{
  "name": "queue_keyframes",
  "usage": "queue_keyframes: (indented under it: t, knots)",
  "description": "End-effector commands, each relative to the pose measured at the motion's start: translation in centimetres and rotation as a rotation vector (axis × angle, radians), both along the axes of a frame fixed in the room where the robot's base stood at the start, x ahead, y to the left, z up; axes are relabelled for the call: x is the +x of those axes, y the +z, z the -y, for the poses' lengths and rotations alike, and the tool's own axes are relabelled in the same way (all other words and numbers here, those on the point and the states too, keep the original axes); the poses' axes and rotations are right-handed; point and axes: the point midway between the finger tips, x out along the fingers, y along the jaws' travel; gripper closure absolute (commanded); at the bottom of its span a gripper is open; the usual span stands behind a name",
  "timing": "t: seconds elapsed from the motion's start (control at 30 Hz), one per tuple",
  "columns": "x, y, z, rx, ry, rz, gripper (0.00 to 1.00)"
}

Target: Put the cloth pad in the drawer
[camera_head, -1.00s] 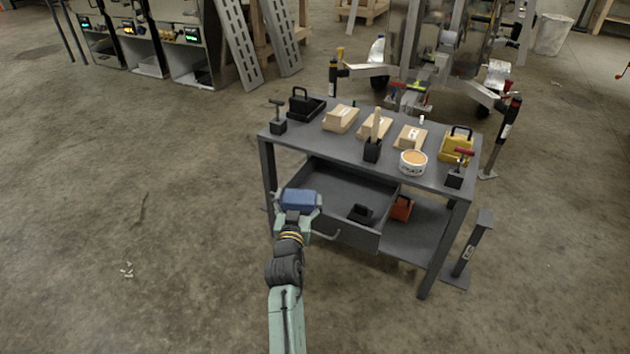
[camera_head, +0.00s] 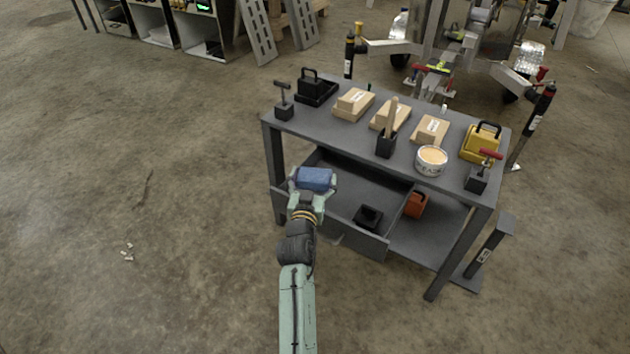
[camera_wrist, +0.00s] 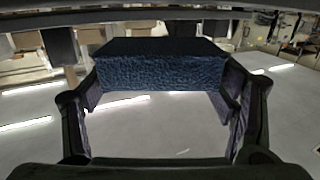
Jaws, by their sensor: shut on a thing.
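The cloth pad (camera_head: 315,179) is a blue block. My gripper (camera_head: 313,184) is shut on it, and its fingers also show on both sides of the pad (camera_wrist: 160,70) in the wrist view. The drawer (camera_head: 350,232) is grey and pulled out below the top of the grey workbench (camera_head: 345,130). In the head view my gripper and the pad overlap the drawer's left end; I cannot tell how high above it they are. A small black object (camera_head: 368,217) lies in the drawer, toward its right part.
The tabletop carries several tan boxes (camera_head: 432,130), a white round tub (camera_head: 431,160), a black brush holder (camera_head: 386,146) and a yellow case (camera_head: 481,143). An orange item (camera_head: 415,205) sits on the lower shelf.

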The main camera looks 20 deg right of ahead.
Motion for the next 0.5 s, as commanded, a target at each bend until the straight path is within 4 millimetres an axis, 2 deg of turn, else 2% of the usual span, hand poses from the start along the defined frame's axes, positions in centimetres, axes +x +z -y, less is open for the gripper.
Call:
queue_keyframes:
  t: [0.03, 0.1, 0.33, 0.5]
  knots:
    - [-0.4, -1.54, -0.08, 0.001, -0.001, -0.003, 0.49]
    - [-0.77, -2.27, -0.19, 0.0, -0.002, -0.002, 0.49]
    - [-0.85, -1.99, -0.24, 0.0, -0.001, 0.0, 0.49]
    - [-0.84, -2.49, -0.24, 0.0, -0.001, -0.001, 0.49]
